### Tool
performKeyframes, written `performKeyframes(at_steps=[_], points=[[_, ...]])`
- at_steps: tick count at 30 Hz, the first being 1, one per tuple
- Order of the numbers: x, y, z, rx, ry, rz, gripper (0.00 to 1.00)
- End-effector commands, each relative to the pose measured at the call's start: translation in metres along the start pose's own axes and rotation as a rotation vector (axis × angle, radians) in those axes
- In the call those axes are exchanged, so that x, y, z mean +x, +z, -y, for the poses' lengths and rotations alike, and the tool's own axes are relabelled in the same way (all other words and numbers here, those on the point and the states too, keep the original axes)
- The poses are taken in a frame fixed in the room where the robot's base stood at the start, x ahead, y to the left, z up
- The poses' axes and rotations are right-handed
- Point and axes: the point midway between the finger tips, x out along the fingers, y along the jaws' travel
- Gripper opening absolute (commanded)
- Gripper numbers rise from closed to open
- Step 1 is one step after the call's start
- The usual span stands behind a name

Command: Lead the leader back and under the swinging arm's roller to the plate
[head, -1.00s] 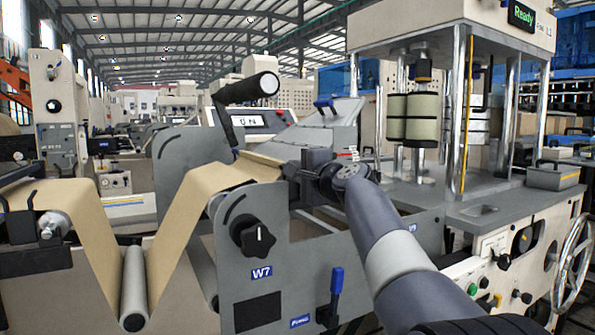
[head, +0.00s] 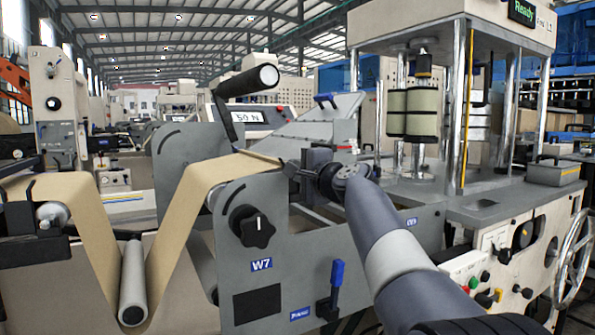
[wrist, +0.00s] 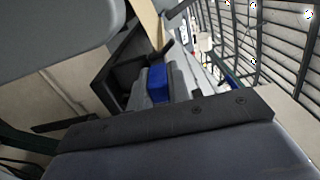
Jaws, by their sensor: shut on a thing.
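The brown kraft leader (head: 88,205) comes from the left, dips under a pale roller (head: 132,285) in a V, then rises to the right over the top of the grey W7 frame (head: 335,235). My gripper (head: 290,168) is shut on the leader's far end, just above that frame. In the wrist view a brown strip (wrist: 147,18) shows at the top; the jaws' grip there is not clear. I cannot tell which surface is the plate.
A black lever with a pale end (head: 240,95) stands above the leader. A knob (head: 251,228) and a blue handle (head: 336,275) stick out of the frame's front. A display (head: 248,117) reads 50 N. A press with steel posts (head: 460,110) stands to the right.

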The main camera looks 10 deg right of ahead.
Motion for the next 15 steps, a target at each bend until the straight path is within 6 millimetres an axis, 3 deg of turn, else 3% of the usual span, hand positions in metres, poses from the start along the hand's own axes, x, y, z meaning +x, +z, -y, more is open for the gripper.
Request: performKeyframes(at_steps=[8,9,15], points=[[0.0003,-0.0001,-0.0022,0.000,0.003,0.001,0.00],[0.0003,-0.0001,-0.0024,0.000,0.003,0.001,0.21],[0.0003,0.0000,-0.0021,0.000,0.002,0.001,0.37]])
